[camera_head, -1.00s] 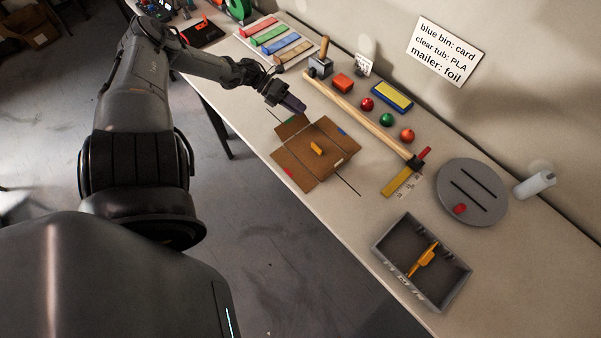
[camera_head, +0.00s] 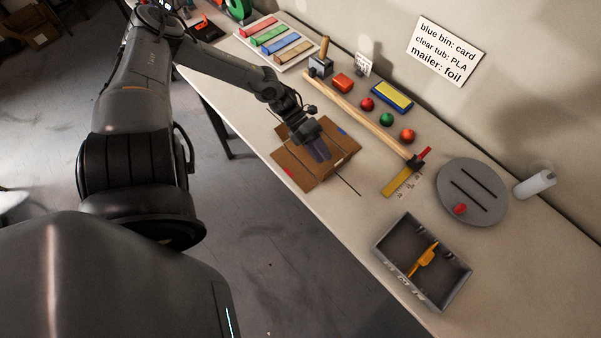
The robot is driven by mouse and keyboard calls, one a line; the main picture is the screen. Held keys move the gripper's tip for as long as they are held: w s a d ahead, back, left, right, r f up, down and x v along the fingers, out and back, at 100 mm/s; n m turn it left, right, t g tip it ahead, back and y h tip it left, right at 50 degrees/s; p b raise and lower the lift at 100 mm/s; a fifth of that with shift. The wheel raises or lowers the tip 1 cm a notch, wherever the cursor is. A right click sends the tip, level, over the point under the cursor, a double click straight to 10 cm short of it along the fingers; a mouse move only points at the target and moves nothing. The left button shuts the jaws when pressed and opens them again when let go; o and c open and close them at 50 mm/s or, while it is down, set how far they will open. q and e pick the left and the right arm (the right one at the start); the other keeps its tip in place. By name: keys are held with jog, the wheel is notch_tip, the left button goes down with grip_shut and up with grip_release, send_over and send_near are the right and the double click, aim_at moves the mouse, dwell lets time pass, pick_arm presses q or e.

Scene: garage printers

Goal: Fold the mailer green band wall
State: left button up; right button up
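The mailer (camera_head: 291,161) is a brown cardboard piece with spread flaps, lying on the bench. A red mark (camera_head: 288,171) shows at its lower left and a blue mark (camera_head: 342,131) at its upper right. My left gripper (camera_head: 318,152) is over the middle of the mailer, pointing down, its fingers close together with no gap visible. I cannot tell whether it touches the cardboard. The gripper and wrist hide the green band wall and the mailer's centre. My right gripper is out of view.
A wooden rod (camera_head: 350,107) lies behind the mailer, with red and green balls beyond it. A grey tray (camera_head: 381,251) holding an orange tool and a round grey plate (camera_head: 455,178) are to the right. The bench's front edge is close to the mailer.

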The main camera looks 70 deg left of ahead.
pick_arm(q)
jog(key=s+d+f+m+g+y, duration=0.1)
jog(key=s+d+m+g, duration=0.1)
jog(key=s+d+g, duration=0.2)
jog(key=shift+s+d+f+g, duration=0.25)
jog(key=shift+s+d, duration=1.25)
jog(key=shift+s, duration=0.85)
